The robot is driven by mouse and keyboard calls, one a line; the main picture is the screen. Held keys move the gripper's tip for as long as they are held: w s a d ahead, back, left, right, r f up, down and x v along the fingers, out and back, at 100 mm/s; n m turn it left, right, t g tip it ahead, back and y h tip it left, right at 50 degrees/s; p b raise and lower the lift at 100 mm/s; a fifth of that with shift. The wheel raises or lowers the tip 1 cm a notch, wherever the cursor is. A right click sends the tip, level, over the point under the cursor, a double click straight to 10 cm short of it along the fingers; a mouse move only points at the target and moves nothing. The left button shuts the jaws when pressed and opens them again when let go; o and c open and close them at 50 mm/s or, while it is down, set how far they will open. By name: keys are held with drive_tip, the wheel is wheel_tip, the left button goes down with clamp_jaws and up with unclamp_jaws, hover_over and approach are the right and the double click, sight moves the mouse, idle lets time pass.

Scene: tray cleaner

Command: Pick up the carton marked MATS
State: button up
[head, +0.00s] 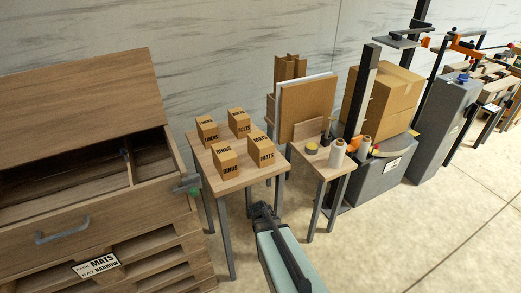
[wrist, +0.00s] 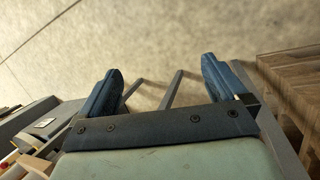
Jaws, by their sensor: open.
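The carton marked MATS (head: 260,152) is a small brown box at the front right corner of a small wooden table (head: 238,183). My gripper (head: 264,208) is in front of and below the tabletop in the head view, apart from the carton. In the wrist view my gripper (wrist: 160,92) has its two blue fingers wide apart with nothing between them. The carton does not show in the wrist view.
A carton marked RINGS (head: 225,161) stands left of MATS. Two more cartons (head: 207,130) (head: 239,122) stand behind. A wooden cabinet (head: 80,190) with a MATS label is at left. A second table (head: 325,172) with tape and rolls is at right.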

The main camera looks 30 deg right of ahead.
drive_tip(key=w+d+r+m+t+h, duration=0.15)
drive_tip(key=w+d+r, duration=0.35)
drive_tip(key=d+r, duration=0.55)
drive_tip(key=w+d+r+m+t+h, duration=0.15)
drive_tip(key=w+d+r, duration=0.25)
drive_tip(key=d+r, duration=0.65)
wheel_tip(320, 180, up, 23)
drive_tip(key=n+t+y, duration=0.4)
drive_tip(key=n+y, duration=0.1)
drive_tip(key=y, duration=0.1)
hover_over(261, 139)
drive_tip(key=s, duration=0.4)
drive_tip(key=x, duration=0.7)
drive_tip(key=shift+w+d, duration=0.2)
drive_tip(key=shift+x, duration=2.8)
drive_tip(key=shift+w+a+f+t, duration=0.1)
drive_tip(key=shift+a+t, duration=0.05)
drive_tip(key=shift+t, duration=0.15)
